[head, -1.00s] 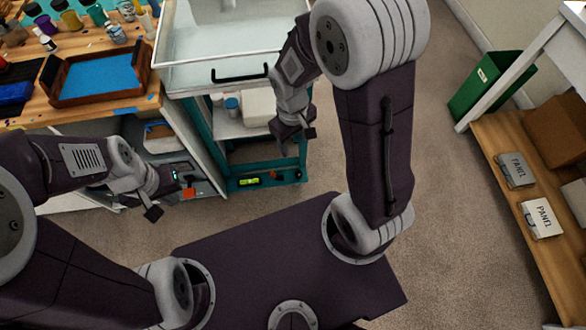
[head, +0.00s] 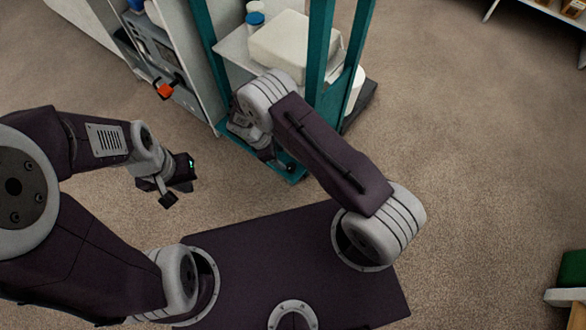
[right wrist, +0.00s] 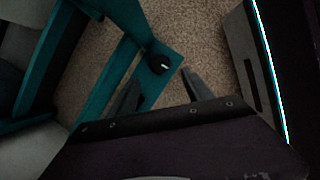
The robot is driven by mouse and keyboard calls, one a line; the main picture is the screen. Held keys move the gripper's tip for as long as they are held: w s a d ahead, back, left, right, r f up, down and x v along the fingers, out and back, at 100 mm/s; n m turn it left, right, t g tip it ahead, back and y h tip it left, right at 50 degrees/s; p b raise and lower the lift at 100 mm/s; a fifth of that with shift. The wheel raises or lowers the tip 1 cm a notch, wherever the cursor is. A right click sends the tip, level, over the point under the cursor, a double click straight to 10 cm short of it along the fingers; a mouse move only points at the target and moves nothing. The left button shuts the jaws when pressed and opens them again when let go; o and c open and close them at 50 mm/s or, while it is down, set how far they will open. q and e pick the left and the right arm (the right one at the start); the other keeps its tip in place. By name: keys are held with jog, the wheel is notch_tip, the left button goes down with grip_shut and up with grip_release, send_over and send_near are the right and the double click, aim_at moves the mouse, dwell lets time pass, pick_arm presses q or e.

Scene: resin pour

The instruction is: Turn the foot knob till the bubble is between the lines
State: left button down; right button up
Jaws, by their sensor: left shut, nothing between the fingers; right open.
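The foot knob (right wrist: 159,61) is black and round with a white mark, on the teal bottom rail (right wrist: 98,100) of the stand in the right wrist view. My right gripper (right wrist: 161,88) is open, its two fingertips just short of the knob and either side of its line, apart from it. In the head view my right gripper (head: 270,156) is low at the front rail, partly covered by my arm. The bubble level and its lines are hidden in both current views. My left gripper (head: 172,192) is shut and empty over the carpet at left.
The teal stand (head: 321,50) has posts close to my right arm and a shelf with a white block (head: 295,47) and a blue-lidded jar (head: 255,20). A grey cabinet with an orange-red part (head: 164,91) stands left.

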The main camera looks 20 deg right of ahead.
aim_at(290, 166)
jog(key=b+x, duration=0.6)
jog(key=x, duration=0.3)
jog(key=shift+f, duration=0.1)
grip_shut()
